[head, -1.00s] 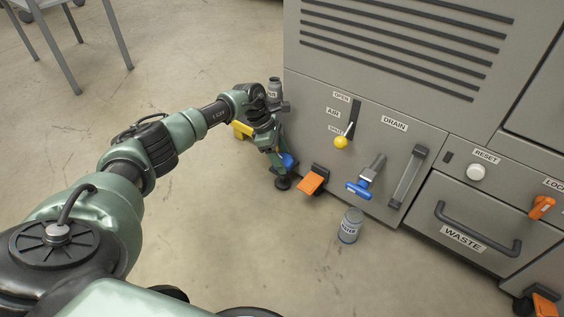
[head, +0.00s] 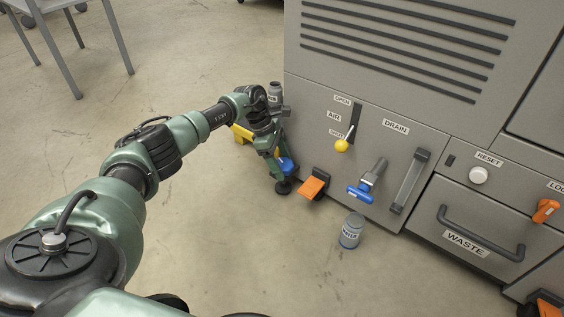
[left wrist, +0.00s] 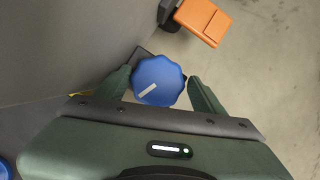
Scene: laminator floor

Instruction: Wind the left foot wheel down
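The left foot wheel (head: 287,164) is a blue lobed knob low at the machine's left front corner, above a dark round foot (head: 284,186). The left wrist view shows the wheel (left wrist: 158,80) from above, with a white mark pointing to the lower left. My left gripper (left wrist: 160,82) has one finger on each side of the wheel, with what looks like a narrow gap on both sides. In the head view my left gripper (head: 277,155) reaches down at the wheel and partly hides it. My right gripper is not in view.
An orange pedal (head: 313,187) is just right of the wheel. A blue-handled drain valve (head: 360,193) sticks out beyond it. A grey canister (head: 351,231) stands on the floor in front. A yellow object (head: 241,134) lies behind my left wrist. The floor in front is otherwise clear.

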